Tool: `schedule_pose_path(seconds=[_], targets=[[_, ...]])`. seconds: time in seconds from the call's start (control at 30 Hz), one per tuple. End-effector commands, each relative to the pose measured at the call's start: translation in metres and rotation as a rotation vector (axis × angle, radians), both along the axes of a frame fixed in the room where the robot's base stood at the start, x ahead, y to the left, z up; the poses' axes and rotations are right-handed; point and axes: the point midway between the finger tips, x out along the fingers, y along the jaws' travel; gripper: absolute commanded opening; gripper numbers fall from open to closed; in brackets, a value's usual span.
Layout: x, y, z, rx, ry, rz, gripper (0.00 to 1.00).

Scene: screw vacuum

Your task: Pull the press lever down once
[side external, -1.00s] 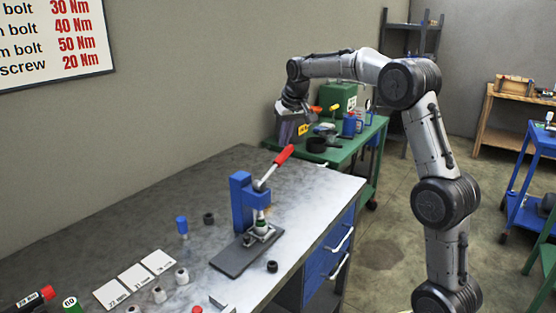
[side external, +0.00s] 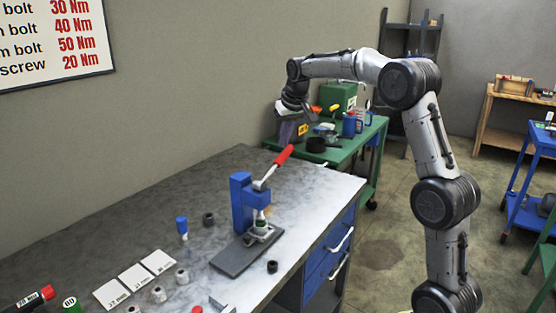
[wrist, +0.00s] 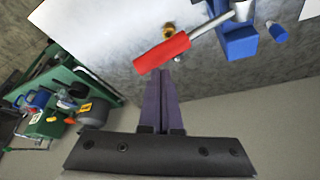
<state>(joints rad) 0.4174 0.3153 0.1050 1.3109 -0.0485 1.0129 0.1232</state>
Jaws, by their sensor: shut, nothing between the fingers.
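The blue press (side external: 243,205) stands upright on its dark grey base plate (side external: 238,256) on the workbench. Its silver lever slants up to the right and ends in a red handle (side external: 284,155). In the wrist view the red handle (wrist: 162,53) lies just beyond the tips of my gripper (wrist: 160,72), and the press (wrist: 238,40) is at the upper right. In the side view my gripper (side external: 283,143) is just above the handle's upper end, its purple fingers pointing down. The fingers are shut together with nothing between them. I cannot tell whether the tips touch the handle.
The grey benchtop (side external: 310,195) is clear right of the press. White labelled cards (side external: 135,278), a blue-capped item (side external: 182,226) and several small sockets lie left and in front. A green table (side external: 350,150) with tools stands behind. The wall is at the back left.

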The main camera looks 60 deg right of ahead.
Motion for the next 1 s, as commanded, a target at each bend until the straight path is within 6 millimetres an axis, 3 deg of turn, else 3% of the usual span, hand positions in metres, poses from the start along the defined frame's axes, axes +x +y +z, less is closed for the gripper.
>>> schedule_pose_path(seconds=[0.43, 1.0], targets=[[0.000, 0.000, -0.003, 0.000, 0.000, 0.000, 0.00], [0.004, -0.002, -0.028, 0.000, 0.001, 0.000, 0.00]])
